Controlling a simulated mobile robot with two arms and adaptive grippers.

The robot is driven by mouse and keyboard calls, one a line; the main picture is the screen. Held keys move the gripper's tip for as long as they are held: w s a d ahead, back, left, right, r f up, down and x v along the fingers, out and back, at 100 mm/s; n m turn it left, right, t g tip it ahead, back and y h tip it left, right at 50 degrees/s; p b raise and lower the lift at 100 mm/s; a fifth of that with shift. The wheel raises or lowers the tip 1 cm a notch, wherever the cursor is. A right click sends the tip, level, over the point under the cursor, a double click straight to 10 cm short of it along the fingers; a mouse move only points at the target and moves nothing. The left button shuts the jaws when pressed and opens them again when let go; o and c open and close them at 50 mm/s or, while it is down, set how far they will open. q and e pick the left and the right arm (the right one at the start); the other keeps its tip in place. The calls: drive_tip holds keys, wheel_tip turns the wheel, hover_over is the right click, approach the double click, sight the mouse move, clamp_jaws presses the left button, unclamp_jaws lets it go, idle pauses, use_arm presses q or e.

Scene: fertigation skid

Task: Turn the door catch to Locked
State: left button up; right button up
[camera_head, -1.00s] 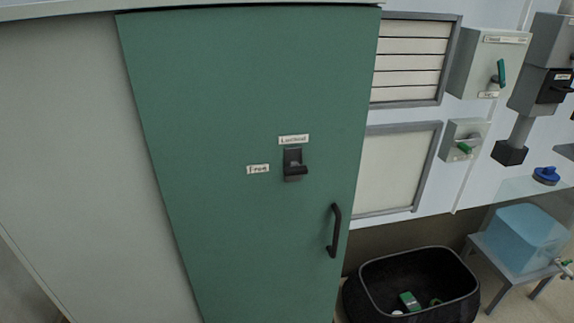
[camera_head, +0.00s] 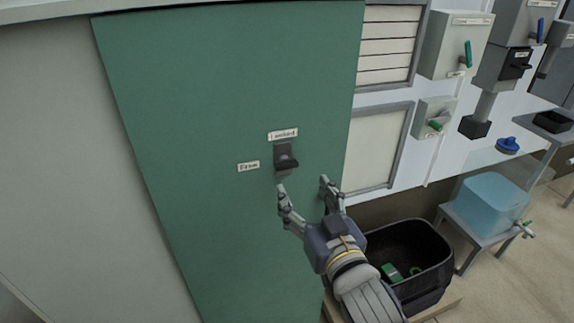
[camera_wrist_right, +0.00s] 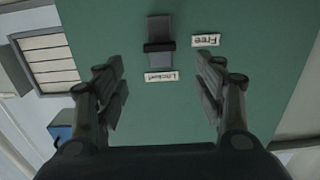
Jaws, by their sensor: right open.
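The door catch (camera_head: 284,160) is a small dark plate with a black handle on the green door (camera_head: 200,120). A "Locked" label (camera_head: 283,134) sits above it and a "Free" label (camera_head: 248,166) to its left. In the right wrist view the catch (camera_wrist_right: 159,38) shows upside down, its black bar lying across the plate. My right gripper (camera_head: 303,187) is open and empty, just below and right of the catch in the head view. In the wrist view the catch lies ahead, between the open fingers (camera_wrist_right: 160,75). My left gripper is not in view.
Grey boxes with levers (camera_head: 455,45) are on the wall at right. The door around the catch is clear.

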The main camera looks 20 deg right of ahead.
sight(288, 166)
drive_tip(key=w+p, duration=0.1)
drive_tip(key=w, duration=0.7)
drive_tip(key=shift+w+a+p, duration=0.15)
drive_tip(key=shift+w+p, duration=0.1)
drive_tip(key=shift+p, duration=0.15)
drive_tip(key=shift+w, duration=0.6)
drive_tip(key=shift+c, duration=0.5)
drive_tip(key=c, duration=1)
